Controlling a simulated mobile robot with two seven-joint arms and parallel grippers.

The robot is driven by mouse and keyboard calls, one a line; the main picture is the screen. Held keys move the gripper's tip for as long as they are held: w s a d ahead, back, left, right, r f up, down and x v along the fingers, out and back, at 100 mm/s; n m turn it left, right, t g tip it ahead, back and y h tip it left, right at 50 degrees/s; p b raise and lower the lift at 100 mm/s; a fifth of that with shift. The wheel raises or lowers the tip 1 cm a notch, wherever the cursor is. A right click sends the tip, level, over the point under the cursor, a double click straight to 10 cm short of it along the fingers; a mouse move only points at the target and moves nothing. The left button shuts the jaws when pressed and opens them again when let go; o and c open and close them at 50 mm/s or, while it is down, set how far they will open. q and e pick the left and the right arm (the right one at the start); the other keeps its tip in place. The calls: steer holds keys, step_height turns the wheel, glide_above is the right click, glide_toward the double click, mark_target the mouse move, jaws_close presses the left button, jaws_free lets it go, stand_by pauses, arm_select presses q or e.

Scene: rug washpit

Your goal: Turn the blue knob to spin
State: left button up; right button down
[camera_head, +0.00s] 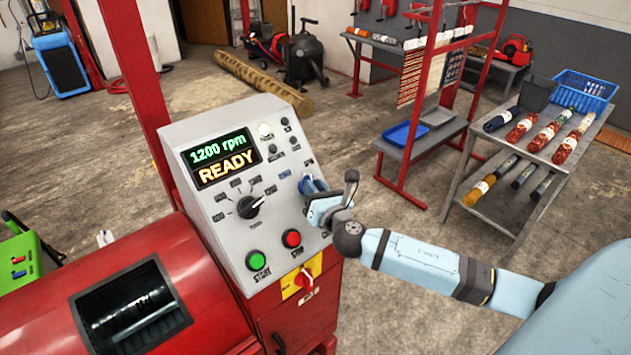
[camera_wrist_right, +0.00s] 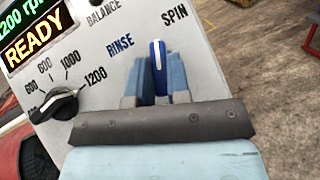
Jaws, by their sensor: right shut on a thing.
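The blue knob (camera_wrist_right: 158,62) is on the grey sloped control panel (camera_head: 225,125), between the printed words RINSE and SPIN in the right wrist view. Its white pointer line stands almost upright there, between the two words. My right gripper (camera_wrist_right: 158,80) is shut on the knob, with one finger on each side. In the head view my right gripper (camera_head: 318,192) covers most of the knob at the panel's right side. The display (camera_head: 220,158) reads 1200 rpm and READY. My left gripper is out of view.
A black speed dial (camera_head: 249,207) points near 1200. A green start button (camera_head: 256,260), a red stop button (camera_head: 291,238) and a red switch (camera_head: 304,280) sit below. A table with rolled rugs (camera_head: 520,125) stands right; floor lies open between.

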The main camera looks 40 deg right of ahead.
steer(key=shift+a+r+m+g+h+p, duration=0.15)
steer(key=shift+m+g+h+p, duration=0.3)
steer(key=shift+m+h, duration=0.6)
steer(key=shift+m, duration=0.55)
steer(key=shift+p, duration=0.35)
steer(key=shift+h, duration=0.25)
steer(key=c, duration=1.1)
jaws_free()
